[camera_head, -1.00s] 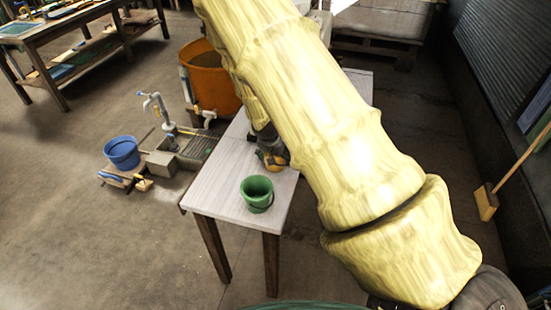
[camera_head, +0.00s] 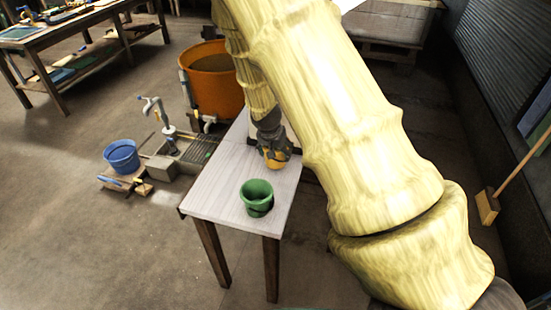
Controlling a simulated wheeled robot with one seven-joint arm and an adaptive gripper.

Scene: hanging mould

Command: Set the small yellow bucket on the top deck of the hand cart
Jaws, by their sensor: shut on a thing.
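The small yellow bucket (camera_head: 277,160) is partly hidden by my gripper, above or on the pale table near its right edge. I cannot tell whether it touches the table top. My gripper (camera_head: 272,146) points down from my yellow-covered arm and is shut on the bucket. The fingers are small and partly hidden in this view. I cannot make out the hand cart; my arm covers much of the middle and right of the view.
An orange tub (camera_head: 213,78) stands behind. A blue bucket (camera_head: 122,157) is at left, by a tap and drain. A broom (camera_head: 489,205) leans at right. Floor in the left foreground is clear.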

